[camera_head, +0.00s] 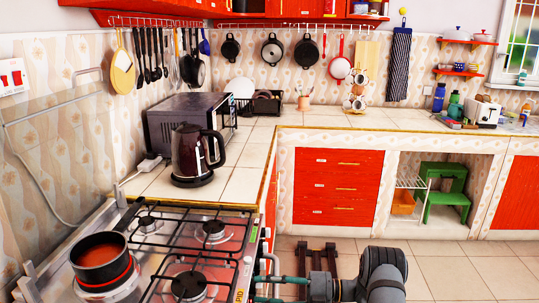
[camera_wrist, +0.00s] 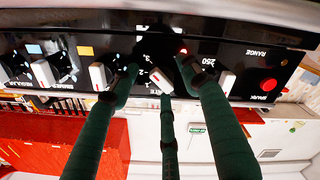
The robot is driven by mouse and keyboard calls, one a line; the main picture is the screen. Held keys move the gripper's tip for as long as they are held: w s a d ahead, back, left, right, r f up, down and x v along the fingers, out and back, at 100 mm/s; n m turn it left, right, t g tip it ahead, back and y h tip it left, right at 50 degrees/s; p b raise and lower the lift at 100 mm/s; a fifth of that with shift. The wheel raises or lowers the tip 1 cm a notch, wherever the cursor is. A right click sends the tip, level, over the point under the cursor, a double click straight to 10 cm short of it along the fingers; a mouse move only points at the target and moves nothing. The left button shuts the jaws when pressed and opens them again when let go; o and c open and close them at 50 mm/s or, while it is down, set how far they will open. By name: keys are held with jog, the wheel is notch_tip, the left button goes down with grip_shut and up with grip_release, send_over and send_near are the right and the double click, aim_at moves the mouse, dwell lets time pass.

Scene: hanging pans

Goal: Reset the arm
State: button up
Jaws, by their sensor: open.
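My gripper (camera_head: 262,285) shows at the bottom of the head view, at the front of the stove (camera_head: 240,258), with my arm reaching in from the right. In the wrist view, my gripper's (camera_wrist: 160,84) dark green fingers are spread apart in front of the stove's black control panel (camera_wrist: 140,48). A white knob (camera_wrist: 161,80) lies between the fingertips in the picture and sits at a slant. I cannot tell whether the fingers touch it. Other white knobs (camera_wrist: 43,73) and a red spark button (camera_wrist: 270,85) are on the panel, which appears upside down.
A dark kettle (camera_head: 190,160) and a microwave (camera_head: 165,125) stand on the counter behind. Pans (camera_head: 272,50) hang on the back wall.

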jog(key=s+d, duration=0.1)
jog(key=d, duration=1)
jog(key=a+n+b, duration=0.3)
jog(key=a+n, duration=0.8)
jog(key=n, duration=1.2)
jog(key=shift+w+r+n, duration=0.3)
jog(key=shift+w+n, duration=0.1)
jog(key=shift+w, duration=0.05)
